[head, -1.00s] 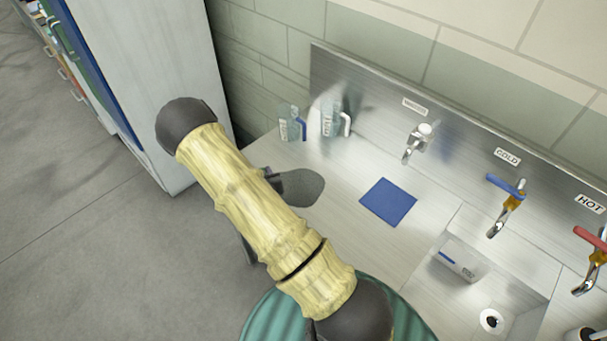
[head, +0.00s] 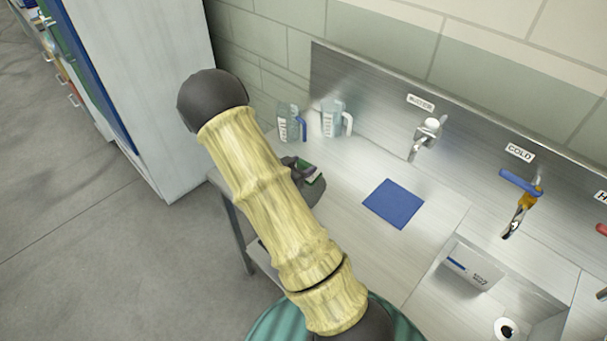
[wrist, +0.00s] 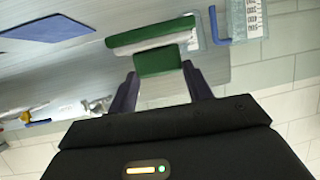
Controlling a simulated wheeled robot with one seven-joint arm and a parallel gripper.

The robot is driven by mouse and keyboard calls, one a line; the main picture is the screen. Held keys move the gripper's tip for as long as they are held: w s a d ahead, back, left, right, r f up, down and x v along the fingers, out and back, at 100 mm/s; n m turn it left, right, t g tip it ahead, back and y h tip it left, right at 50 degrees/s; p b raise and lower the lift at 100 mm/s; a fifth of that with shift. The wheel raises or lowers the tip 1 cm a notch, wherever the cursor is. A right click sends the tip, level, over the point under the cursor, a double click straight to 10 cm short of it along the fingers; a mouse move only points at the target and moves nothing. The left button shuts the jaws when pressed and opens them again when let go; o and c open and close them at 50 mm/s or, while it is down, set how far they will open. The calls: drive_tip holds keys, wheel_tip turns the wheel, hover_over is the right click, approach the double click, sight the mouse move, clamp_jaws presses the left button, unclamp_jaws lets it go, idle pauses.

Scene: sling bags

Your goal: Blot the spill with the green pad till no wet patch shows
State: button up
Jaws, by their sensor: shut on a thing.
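My gripper (head: 303,168) is low over the left part of the steel counter, partly hidden behind my arm in the head view. It is shut on the green pad (head: 313,178), which has a pale layer. In the wrist view the green pad (wrist: 158,62) sits between the fingertips. I cannot make out a clear wet patch. Any spill under or behind the gripper is hidden, and I cannot tell whether the pad touches the counter.
Two clear jugs with blue and white handles, a left jug (head: 290,123) and a right jug (head: 335,118), stand at the back. A blue square cloth (head: 393,203) lies flat mid-counter. Taps and a sink holding a white box (head: 472,268) are right. A tall cabinet (head: 150,90) stands left.

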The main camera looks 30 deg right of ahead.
drive_tip(key=shift+s+d+f+m+g+h+b, duration=0.15)
drive_tip(key=shift+s+f+m+g+h+b, duration=0.2)
drive_tip(key=shift+s+f+m+g, duration=0.3)
drive_tip(key=shift+w+r, duration=0.1)
drive_tip(key=shift+r, duration=0.05)
